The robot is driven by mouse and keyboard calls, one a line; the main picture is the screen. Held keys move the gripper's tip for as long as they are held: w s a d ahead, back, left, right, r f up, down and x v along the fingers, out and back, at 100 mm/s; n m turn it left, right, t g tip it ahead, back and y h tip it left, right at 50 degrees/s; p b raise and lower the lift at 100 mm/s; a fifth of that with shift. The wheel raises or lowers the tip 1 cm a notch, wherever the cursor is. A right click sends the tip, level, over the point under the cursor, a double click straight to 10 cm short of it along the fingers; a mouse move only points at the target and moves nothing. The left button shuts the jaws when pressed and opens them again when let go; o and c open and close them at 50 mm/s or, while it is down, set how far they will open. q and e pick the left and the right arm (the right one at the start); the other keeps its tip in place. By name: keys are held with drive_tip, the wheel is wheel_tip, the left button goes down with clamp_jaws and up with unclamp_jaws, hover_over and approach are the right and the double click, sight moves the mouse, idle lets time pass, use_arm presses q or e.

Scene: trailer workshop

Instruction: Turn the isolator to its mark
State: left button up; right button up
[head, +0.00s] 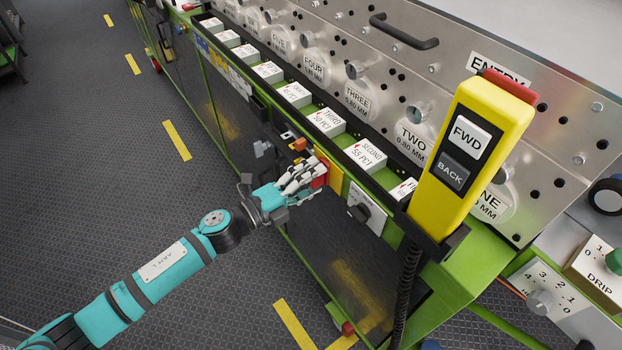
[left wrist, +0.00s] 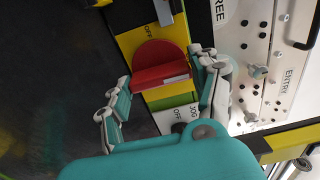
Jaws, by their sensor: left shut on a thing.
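The isolator is a red rotary handle (head: 321,182) on a yellow plate (head: 334,176), on the green-framed side of the machine. In the left wrist view the red handle (left wrist: 158,58) shows as a rounded disc with a raised grip bar, and an OFF label stands on the yellow plate (left wrist: 128,42) above it. My left gripper (head: 308,178) is at the handle, its fingers shut on it and covering part of it in the head view. In the left wrist view the fingers (left wrist: 160,95) lie on both sides of the red handle. The mark itself cannot be made out. My right gripper is not in view.
A jog switch with a black knob (head: 359,212) sits right beside the isolator. A yellow FWD/BACK pendant (head: 472,150) stands up at the right. A row of white labelled blocks (head: 327,122) runs along the machine's edge. The dark floor (head: 90,170) at left is clear.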

use_arm(q)
drive_tip(key=shift+f, duration=0.1)
drive_tip(key=o, duration=1.2)
drive_tip(key=v, duration=1.2)
